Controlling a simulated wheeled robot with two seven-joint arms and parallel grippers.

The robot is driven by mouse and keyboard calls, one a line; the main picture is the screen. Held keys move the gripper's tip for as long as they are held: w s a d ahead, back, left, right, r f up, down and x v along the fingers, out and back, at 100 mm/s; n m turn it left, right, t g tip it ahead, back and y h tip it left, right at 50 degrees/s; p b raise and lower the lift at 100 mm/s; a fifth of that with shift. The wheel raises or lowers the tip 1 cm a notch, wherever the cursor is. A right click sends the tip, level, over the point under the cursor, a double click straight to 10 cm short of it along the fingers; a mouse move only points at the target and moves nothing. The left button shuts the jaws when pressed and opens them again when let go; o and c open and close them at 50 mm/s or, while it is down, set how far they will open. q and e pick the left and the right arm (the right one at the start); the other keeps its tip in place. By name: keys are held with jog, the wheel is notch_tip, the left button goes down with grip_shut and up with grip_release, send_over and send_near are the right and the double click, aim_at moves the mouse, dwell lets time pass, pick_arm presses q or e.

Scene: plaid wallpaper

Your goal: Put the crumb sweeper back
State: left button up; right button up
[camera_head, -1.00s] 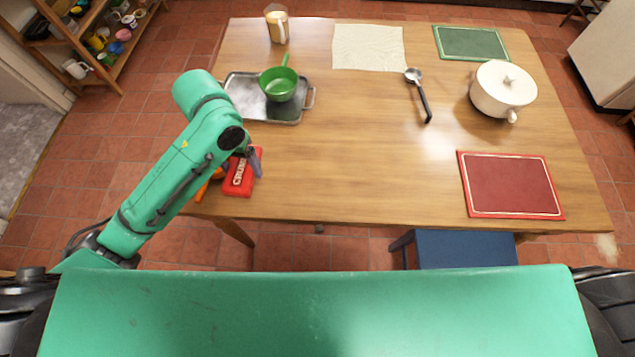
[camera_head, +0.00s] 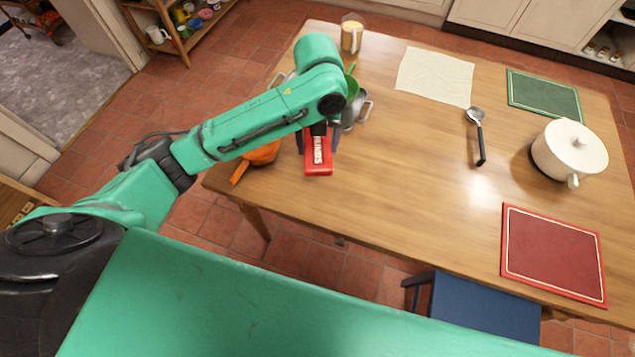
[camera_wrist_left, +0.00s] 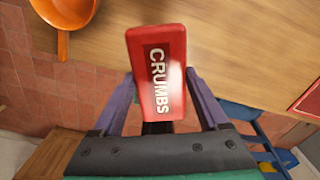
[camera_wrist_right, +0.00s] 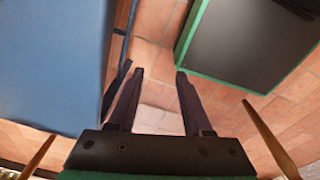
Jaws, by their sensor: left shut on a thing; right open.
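The crumb sweeper (camera_head: 318,160) is a red block with a white label reading "CRUMBS". It is between the fingers of my left gripper (camera_head: 318,140), near the table's front left edge. In the left wrist view the sweeper (camera_wrist_left: 158,70) sits between the purple fingers of the left gripper (camera_wrist_left: 160,90), which is shut on it. I cannot tell whether it touches the table. My right gripper (camera_wrist_right: 155,80) is open and empty, low beside a blue seat; it is out of the head view.
An orange pan (camera_head: 262,155) lies just left of the sweeper. A ladle (camera_head: 477,130), white pot (camera_head: 568,150) and red mat (camera_head: 553,250) are farther right. A blue chair (camera_head: 480,312) stands at the front.

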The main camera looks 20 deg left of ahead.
aim_at(318, 156)
pick_arm(q)
notch_tip(318, 156, down, 17)
jog(key=shift+r+p, duration=0.15)
jog(key=shift+p, duration=0.25)
jog(key=shift+d, duration=0.1)
pick_arm(e)
jog(key=shift+a+r, duration=0.35)
jog(key=shift+a, duration=0.15)
jog(key=shift+d, duration=0.1)
pick_arm(q)
jog(key=o, duration=1.3)
jog(key=shift+o, duration=0.2)
jog(key=shift+r, duration=0.15)
notch_tip(318, 156, up, 12)
jog(key=shift+f, duration=0.1)
pick_arm(e)
jog(key=shift+d+f, duration=0.1)
jog(key=shift+f, duration=0.05)
